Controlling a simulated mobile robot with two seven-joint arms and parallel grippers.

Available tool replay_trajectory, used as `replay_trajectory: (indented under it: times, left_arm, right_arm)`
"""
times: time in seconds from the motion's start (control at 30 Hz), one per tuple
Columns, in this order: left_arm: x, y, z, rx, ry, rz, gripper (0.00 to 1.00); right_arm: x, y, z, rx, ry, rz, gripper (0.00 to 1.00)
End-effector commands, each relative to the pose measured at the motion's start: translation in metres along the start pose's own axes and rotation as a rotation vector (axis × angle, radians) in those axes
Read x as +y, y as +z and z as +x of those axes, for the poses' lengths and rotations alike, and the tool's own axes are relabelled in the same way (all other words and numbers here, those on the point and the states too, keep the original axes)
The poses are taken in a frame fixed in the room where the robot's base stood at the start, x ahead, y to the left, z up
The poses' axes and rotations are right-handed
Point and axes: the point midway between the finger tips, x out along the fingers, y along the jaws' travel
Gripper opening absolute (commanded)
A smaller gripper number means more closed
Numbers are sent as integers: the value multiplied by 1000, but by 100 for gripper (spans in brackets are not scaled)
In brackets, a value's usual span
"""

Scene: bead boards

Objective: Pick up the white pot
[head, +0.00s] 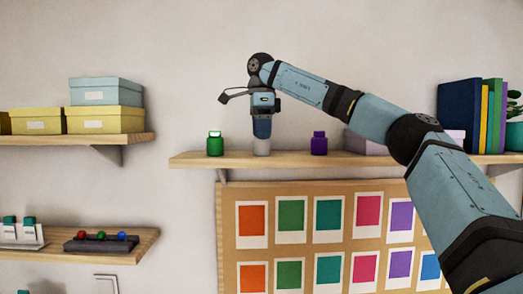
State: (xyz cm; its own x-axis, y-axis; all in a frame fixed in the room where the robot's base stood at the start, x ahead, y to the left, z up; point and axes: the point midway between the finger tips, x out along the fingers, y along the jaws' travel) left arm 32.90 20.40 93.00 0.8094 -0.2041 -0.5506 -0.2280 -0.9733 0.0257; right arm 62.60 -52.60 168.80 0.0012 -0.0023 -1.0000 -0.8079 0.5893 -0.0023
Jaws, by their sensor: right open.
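A white pot (262,148) stands on the upper right wooden shelf (190,159), between a green pot (215,144) and a purple pot (319,144). Its top is hidden by my right gripper. My right gripper (262,134) points straight down over the white pot, with its fingertips at the pot's upper part. It is open; I cannot tell whether the fingers touch the pot. My left gripper is not in view.
Behind my arm on the same shelf are a pale box (364,144) and upright books (460,110). A board of colour cards (228,215) hangs below. Left shelves hold stacked boxes (105,120) and a dark tray with coloured beads (85,245).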

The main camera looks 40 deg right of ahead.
Motion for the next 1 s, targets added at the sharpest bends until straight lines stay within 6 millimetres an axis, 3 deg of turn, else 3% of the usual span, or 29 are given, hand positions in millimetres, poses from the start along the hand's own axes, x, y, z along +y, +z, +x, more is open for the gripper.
replay_trajectory:
  times: [0.17,0.43,0.63,1.0]
  left_arm:
    - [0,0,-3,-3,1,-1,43]
    - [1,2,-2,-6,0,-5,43]
    - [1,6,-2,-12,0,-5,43]
    - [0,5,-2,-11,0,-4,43]
  right_arm:
    - [0,0,19,-1,3,0,66]
    - [0,0,21,-1,0,1,66]
    - [0,0,21,-1,0,1,24]
    - [0,0,18,0,1,1,24]
